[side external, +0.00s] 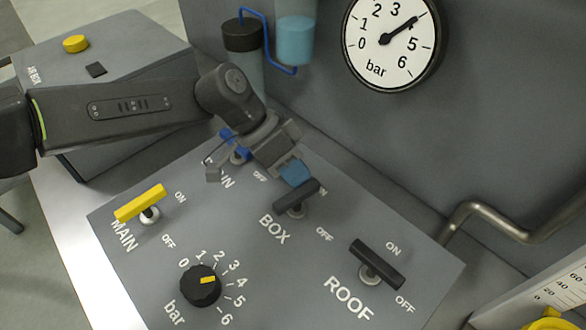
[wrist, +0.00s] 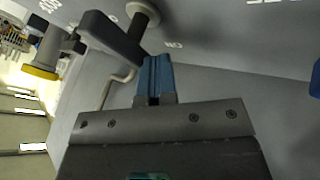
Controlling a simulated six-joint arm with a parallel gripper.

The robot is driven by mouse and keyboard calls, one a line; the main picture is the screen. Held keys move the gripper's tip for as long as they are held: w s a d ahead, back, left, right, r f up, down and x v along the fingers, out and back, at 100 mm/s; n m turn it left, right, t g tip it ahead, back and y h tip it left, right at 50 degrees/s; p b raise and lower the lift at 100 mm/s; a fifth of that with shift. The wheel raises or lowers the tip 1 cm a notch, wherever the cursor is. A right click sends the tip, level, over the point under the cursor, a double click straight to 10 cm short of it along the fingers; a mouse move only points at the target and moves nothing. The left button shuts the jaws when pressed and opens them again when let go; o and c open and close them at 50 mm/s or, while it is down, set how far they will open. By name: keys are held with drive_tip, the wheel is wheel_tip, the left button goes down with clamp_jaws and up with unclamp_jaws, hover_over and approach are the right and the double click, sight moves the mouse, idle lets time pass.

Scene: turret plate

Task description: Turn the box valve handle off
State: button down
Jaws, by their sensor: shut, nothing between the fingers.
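The BOX valve handle (side external: 289,199) is a dark bar on a round metal post on the grey panel. Its right end lies by the partly hidden ON mark, with the OFF mark lower right. My gripper (side external: 297,174) has blue fingertips, shut and empty, right at the upper side of the handle's right half. In the wrist view the shut fingertips (wrist: 154,75) are close beside a dark handle bar (wrist: 112,37) with its post. I cannot tell whether they touch it. My gripper partly hides the panel behind it.
The yellow MAIN handle (side external: 140,203) is to the left and the black ROOF handle (side external: 377,264) to the right. A blue handle (side external: 228,136) is partly hidden behind my gripper. The bar knob (side external: 201,285) is in front; a gauge (side external: 391,40) hangs behind.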

sight(318, 185)
drive_tip(key=m+g, duration=0.1)
drive_tip(key=d+m+g+y, duration=0.1)
drive_tip(key=m, duration=0.1)
drive_tip(key=shift+d+f+m, duration=0.1)
drive_tip(key=shift+m, duration=0.2)
drive_tip(key=shift+s+d, duration=0.5)
drive_tip(key=shift+d, duration=0.3)
drive_tip(key=shift+s+d, duration=0.4)
drive_tip(key=shift+s, duration=0.1)
drive_tip(key=shift+s+d, duration=0.1)
drive_tip(key=shift+s, duration=0.2)
drive_tip(key=shift+r, duration=0.2)
drive_tip(key=v, duration=1.1)
drive_tip(key=shift+w+a+r, duration=0.2)
drive_tip(key=shift+w+r, duration=0.05)
drive_tip(key=shift+r, duration=0.05)
